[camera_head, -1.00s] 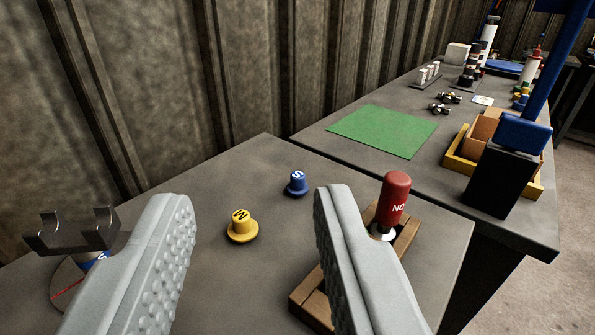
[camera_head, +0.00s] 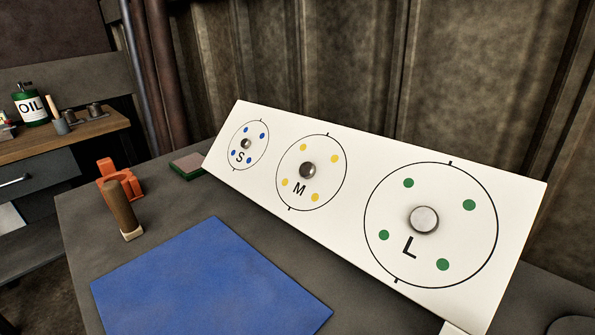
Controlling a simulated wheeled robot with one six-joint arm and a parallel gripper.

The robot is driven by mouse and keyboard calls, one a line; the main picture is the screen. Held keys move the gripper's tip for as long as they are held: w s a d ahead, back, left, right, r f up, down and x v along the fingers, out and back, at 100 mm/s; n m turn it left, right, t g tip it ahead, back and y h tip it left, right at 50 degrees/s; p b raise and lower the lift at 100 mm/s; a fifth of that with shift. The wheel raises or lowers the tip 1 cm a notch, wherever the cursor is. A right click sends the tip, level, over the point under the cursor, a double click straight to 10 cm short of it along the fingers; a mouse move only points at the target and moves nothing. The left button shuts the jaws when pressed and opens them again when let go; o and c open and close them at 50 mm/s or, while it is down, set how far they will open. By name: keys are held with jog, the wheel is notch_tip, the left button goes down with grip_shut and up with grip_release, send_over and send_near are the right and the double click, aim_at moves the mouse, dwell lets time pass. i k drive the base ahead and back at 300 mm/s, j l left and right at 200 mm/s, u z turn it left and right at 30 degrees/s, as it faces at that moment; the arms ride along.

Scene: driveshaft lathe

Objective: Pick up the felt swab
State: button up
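A brown wooden cylinder with a pale, whitish block at its lower end (camera_head: 120,208) stands slightly tilted on the grey table, left of the blue mat. It may be the felt swab; I cannot tell for certain. An orange holder-like piece (camera_head: 112,176) is right behind it, and whether they touch is unclear. My gripper is not in this view, so its fingers and anything in them are hidden.
A white board with S, M and L dot circles (camera_head: 390,165) leans along the wall. A blue mat (camera_head: 210,285) lies in front. A green-sided block (camera_head: 188,165) sits beside the board. At far left, a wooden bench (camera_head: 60,148) holds an OIL bottle (camera_head: 30,105).

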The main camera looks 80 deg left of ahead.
aim_at(113, 192)
jog(key=u, duration=2.85)
